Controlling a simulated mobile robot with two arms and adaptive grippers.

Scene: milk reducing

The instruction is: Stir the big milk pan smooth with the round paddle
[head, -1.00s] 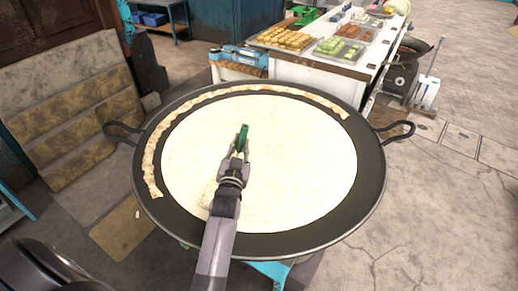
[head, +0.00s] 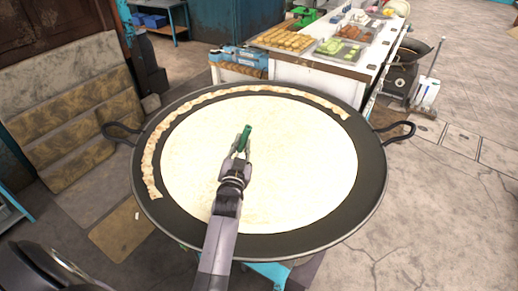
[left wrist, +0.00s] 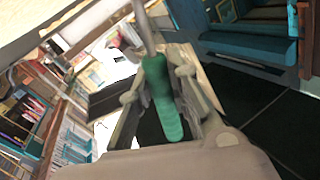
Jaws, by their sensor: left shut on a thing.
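The big milk pan (head: 372,195) is a wide dark round pan with two loop handles. Pale cream milk (head: 305,165) fills its middle as a broad, nearly even disc. My left gripper (head: 241,152) is over the milk near the pan's centre, shut on the paddle's green handle (head: 245,138). The handle (left wrist: 162,98) also shows between the fingers in the left wrist view, with a metal shaft (left wrist: 146,28) running up from it. The paddle's round head is hidden in the head view. My right gripper is not in view.
A browned crust strip (head: 149,165) curves along the pan's far and left inner wall. A white counter (head: 330,78) with trays of food stands behind the pan. Open floor (head: 440,215) lies to the right; stone steps (head: 75,110) are at left.

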